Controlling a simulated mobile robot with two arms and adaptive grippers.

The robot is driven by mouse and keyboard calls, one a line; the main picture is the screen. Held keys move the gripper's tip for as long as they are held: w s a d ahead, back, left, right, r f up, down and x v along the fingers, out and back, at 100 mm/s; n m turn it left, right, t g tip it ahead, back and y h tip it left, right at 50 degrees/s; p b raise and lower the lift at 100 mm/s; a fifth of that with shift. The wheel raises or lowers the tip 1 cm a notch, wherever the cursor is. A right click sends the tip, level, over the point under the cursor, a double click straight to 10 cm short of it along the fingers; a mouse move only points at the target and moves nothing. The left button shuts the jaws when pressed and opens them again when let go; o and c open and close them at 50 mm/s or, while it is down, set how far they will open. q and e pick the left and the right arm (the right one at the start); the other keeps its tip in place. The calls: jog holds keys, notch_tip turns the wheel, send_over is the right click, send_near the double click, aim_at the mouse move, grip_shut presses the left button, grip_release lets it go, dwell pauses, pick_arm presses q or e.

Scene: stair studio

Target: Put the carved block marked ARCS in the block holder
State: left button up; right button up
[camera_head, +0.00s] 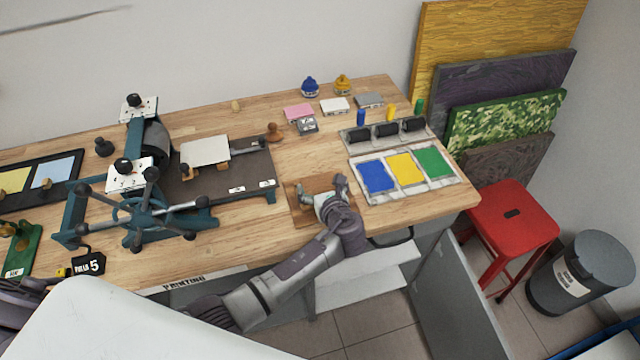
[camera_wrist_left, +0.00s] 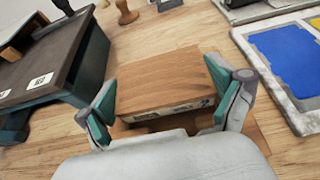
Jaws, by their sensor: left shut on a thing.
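My left gripper (camera_head: 324,192) is over the front edge of the wooden table. In the left wrist view, its two teal-padded fingers (camera_wrist_left: 165,98) are shut on the sides of a wooden block (camera_wrist_left: 163,78). The block's front face has a small pale label that I cannot read, so I cannot confirm the ARCS mark. A brown wooden piece (camera_head: 299,208), perhaps the block holder, lies under the gripper. It shows in part below the block in the left wrist view (camera_wrist_left: 122,131). I cannot tell whether the block rests on it. My right gripper is not in view.
A teal press with a handwheel (camera_head: 150,205) and a dark bed (camera_head: 255,172) stand to the left. An ink tray (camera_head: 452,188) with blue, yellow and green pads lies right of the gripper, with black rollers (camera_head: 386,131) behind. A red stool (camera_head: 512,215) stands beyond the table's right end.

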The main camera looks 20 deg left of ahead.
pick_arm(q)
jog(key=shift+f+b, duration=0.65)
jog(key=shift+f, duration=0.35)
dwell(0.5)
jog(key=shift+s+f, duration=0.1)
jog(key=shift+f, duration=0.15)
jog(key=o, duration=0.8)
jog(key=shift+c, duration=0.2)
jog(key=shift+o, duration=0.4)
jog(key=shift+f, duration=0.1)
jog(key=shift+f, duration=0.1)
jog(key=shift+s, duration=0.1)
jog(key=r+p, duration=0.8)
jog(key=shift+w+r+p, duration=0.2)
jog(key=shift+r+p, duration=0.1)
jog(key=shift+p, duration=0.05)
